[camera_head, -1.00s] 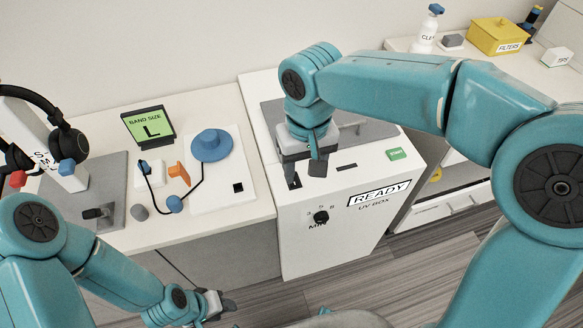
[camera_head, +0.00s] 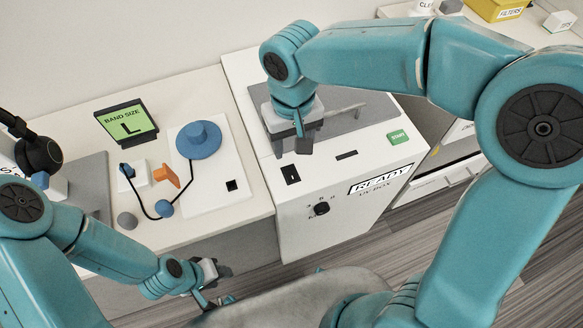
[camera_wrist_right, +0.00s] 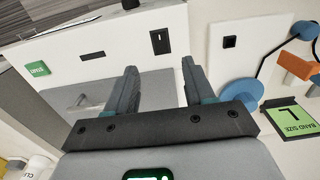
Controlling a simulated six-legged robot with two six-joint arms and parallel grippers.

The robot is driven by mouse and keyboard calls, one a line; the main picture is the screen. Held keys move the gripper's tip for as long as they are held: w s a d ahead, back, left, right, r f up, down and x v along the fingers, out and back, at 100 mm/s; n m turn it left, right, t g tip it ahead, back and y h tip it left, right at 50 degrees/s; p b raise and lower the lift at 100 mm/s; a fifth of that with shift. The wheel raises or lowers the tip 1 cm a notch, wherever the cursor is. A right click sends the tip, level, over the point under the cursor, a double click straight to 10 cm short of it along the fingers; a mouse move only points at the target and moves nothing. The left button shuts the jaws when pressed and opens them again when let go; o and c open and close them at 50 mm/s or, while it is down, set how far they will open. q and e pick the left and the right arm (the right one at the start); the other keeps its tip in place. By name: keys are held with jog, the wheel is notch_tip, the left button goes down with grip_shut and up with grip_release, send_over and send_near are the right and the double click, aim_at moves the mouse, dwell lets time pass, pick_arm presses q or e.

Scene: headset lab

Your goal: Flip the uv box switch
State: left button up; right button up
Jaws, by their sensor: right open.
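The UV box (camera_head: 330,225) is white with a grey top panel. Its black switch (camera_head: 290,174) is set in the white top near the left front corner, and it also shows clearly in the right wrist view (camera_wrist_right: 160,41). My right gripper (camera_head: 301,143) is above the box, a little behind the switch and apart from it. In the right wrist view my right gripper (camera_wrist_right: 161,78) has its two fingers spread, with nothing between them. My left gripper (camera_head: 216,285) is low in front of the left counter, its fingers apart and empty.
On the left counter are a band size display (camera_head: 127,123) and a white board with a blue disc (camera_head: 199,140).

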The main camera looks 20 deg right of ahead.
aim_at(293, 178)
notch_tip(293, 178, down, 11)
jog(key=shift+s+b, duration=0.15)
jog(key=shift+b, duration=0.2)
jog(key=shift+f, duration=0.45)
